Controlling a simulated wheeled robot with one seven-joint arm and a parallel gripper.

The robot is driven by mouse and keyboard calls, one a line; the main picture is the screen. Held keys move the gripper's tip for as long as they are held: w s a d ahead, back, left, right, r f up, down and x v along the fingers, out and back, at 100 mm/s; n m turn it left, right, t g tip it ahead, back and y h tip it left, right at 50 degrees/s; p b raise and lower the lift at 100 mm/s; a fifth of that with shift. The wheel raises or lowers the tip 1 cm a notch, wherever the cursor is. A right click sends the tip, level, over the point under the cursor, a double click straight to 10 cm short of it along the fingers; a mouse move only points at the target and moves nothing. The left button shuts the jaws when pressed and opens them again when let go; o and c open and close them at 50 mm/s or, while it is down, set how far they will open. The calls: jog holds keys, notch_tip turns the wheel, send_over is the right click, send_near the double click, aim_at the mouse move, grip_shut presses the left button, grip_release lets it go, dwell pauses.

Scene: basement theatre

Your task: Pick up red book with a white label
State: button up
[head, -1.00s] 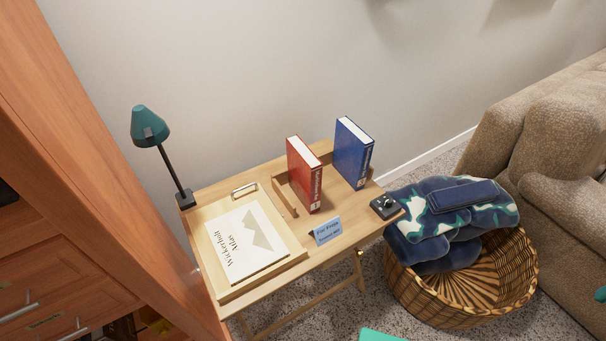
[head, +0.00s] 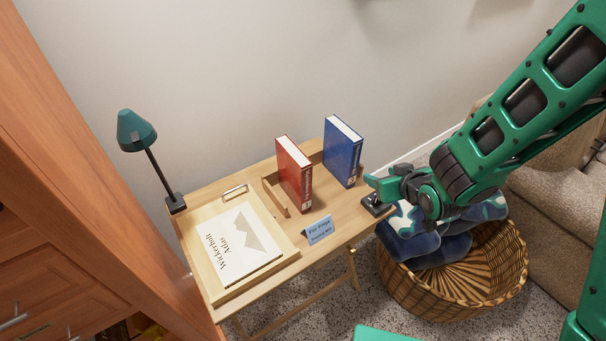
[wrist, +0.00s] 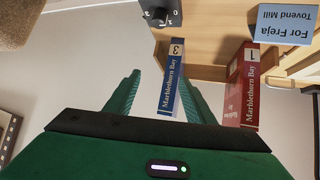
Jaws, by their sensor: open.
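The red book (head: 294,174) stands upright on the small wooden table, with a small white label low on its spine. It also shows in the wrist view (wrist: 243,88), upside down at the right, with a "1" on the label. A blue book (head: 342,151) stands upright to its right; in the wrist view the blue book (wrist: 171,85) has a "3" on its label. My gripper (head: 371,188) is open and empty at the table's right end, right of both books. In the wrist view the fingers (wrist: 160,92) are spread, with the blue book appearing between them.
A wooden holder (head: 274,197) is beside the red book. A blue card (head: 319,230) stands in front. A tray (head: 222,298) with an atlas, a teal lamp (head: 137,132), a black switch box (head: 376,205) and a basket (head: 400,290) with blankets are near. A wall stands behind.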

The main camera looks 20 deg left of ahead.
aim_at(308, 188)
jog(key=s+a+f+n+y, duration=0.1)
jog(key=s+a, duration=0.1)
jog(key=a, duration=0.2)
jog(key=s+a+f+n+y, duration=0.1)
jog(key=s+a+y, duration=0.1)
jog(key=a, duration=0.3)
jog(key=s+a+f+y, duration=0.1)
jog(key=s+a+y, duration=0.1)
jog(key=s+a, duration=0.2)
jog(key=shift+a+n, duration=0.4)
jog(key=shift+a, duration=0.35)
jog(key=x, duration=0.4)
jog(key=shift+s+a, duration=0.1)
jog(key=shift+a, duration=0.3)
jog(key=shift+r+x, duration=0.15)
jog(key=shift+x, duration=0.95)
jog(key=shift+r+x, duration=0.15)
jog(key=shift+x, duration=0.9)
jog(key=shift+r+x, duration=0.2)
jog(key=shift+x, duration=0.9)
jog(key=shift+a, duration=0.15)
grip_shut()
